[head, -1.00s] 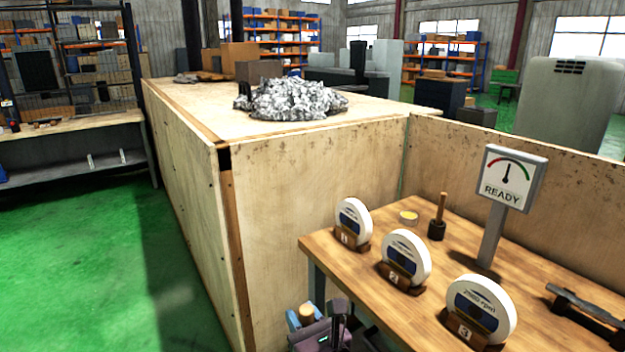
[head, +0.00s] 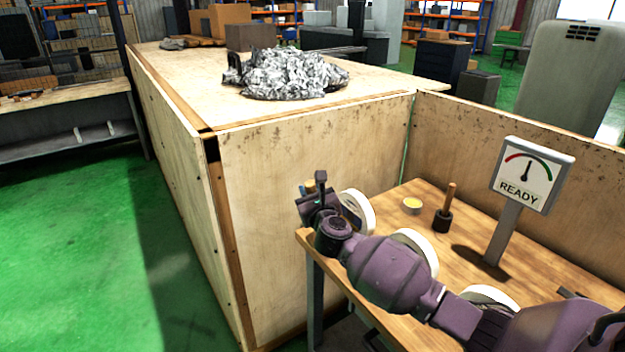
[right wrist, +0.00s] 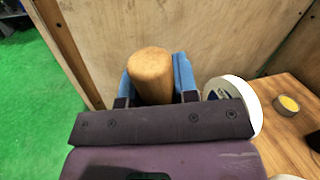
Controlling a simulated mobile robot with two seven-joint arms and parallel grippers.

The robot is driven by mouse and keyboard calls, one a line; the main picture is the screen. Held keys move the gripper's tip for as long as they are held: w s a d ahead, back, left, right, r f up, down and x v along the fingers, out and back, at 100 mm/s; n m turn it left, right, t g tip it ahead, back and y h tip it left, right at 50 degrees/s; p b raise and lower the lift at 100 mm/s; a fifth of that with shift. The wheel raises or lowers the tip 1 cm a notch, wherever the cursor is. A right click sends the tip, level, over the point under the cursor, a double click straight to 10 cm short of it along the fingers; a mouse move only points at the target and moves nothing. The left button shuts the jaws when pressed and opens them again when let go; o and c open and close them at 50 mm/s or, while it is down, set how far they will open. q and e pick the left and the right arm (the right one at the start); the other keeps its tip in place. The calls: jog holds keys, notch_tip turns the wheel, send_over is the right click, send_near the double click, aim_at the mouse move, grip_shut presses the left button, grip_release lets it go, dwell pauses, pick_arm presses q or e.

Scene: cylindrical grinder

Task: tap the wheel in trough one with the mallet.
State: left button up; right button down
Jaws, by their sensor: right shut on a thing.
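The wheel in trough one (head: 361,208) is a white disc standing upright near the table's far left corner. My right gripper hides its lower left part and its trough. In the right wrist view this wheel (right wrist: 246,98) stands just right of the gripper. My right gripper (head: 312,192), with blue fingers, is shut on a light wooden piece with a round end, which I take as the mallet (right wrist: 151,62). The rest of the mallet is hidden. Whether it touches the wheel cannot be told. My left gripper is out of view.
Wheels two (head: 417,246) and three (head: 492,296) stand partly behind my right arm. On the table (head: 462,222) are a yellow-topped tin (head: 411,205), a black tool with an upright wooden handle (head: 444,212) and a READY gauge (head: 530,174). Wooden panels (head: 310,160) rise behind.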

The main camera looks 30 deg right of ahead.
jog(key=shift+w+d+r, duration=0.45)
jog(key=shift+w+d, duration=0.05)
jog(key=shift+d, duration=0.1)
pick_arm(q)
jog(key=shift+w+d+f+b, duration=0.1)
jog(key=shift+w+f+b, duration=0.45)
jog(key=shift+b, duration=0.6)
pick_arm(e)
jog(key=d, duration=0.5)
jog(key=shift+w+d, duration=0.25)
jog(key=shift+d, duration=0.15)
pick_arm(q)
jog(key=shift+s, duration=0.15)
